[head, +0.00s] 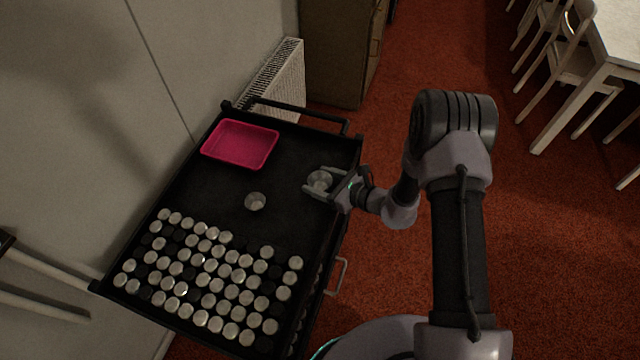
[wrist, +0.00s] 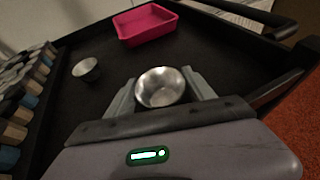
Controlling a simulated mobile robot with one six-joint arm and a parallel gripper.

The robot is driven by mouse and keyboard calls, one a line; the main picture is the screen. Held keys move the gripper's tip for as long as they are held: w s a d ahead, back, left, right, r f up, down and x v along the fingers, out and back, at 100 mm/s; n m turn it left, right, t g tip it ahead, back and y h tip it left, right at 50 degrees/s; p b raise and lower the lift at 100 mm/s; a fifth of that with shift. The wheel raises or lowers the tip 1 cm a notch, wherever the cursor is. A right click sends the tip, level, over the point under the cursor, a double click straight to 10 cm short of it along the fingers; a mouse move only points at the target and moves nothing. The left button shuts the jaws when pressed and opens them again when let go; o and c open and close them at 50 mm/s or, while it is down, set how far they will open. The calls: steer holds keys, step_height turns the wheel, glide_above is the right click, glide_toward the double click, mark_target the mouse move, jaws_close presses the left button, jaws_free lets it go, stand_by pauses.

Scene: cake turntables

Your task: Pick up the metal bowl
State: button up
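A small shiny metal bowl (head: 319,181) is near the right edge of the black cart top. My gripper (head: 312,182) reaches in from the right, with one finger on each side of it. In the wrist view the bowl (wrist: 160,88) sits upright between the fingertips (wrist: 160,92), its rim close against both. I cannot tell whether the fingers press on it, or whether it rests on the cart.
The black cart top (head: 285,160) has a raised rim. A pink tray (head: 240,144) lies at its far left. Several rows of round-topped pieces (head: 205,264) fill the near part. A bar handle (head: 300,114) runs along the far end. Bare surface lies between the tray and the bowls.

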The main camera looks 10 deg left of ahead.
mark_target(320, 187)
steer(key=c, duration=0.7)
step_height(320, 187, up, 10)
steer(key=p, duration=0.4)
steer(key=s+d+r, duration=0.1)
steer(key=d+r, duration=0.2)
steer(key=d, duration=0.5)
steer(key=s+d+r+m+t+h, duration=0.1)
steer(key=d+r, duration=0.3)
steer(key=d, duration=0.4)
steer(key=s+d+r+m, duration=0.1)
steer(key=d+r, duration=0.3)
steer(key=d, duration=0.4)
steer(key=shift+s+d+t, duration=0.3)
steer(key=shift+s+t, duration=0.1)
steer(key=shift+s, duration=0.2)
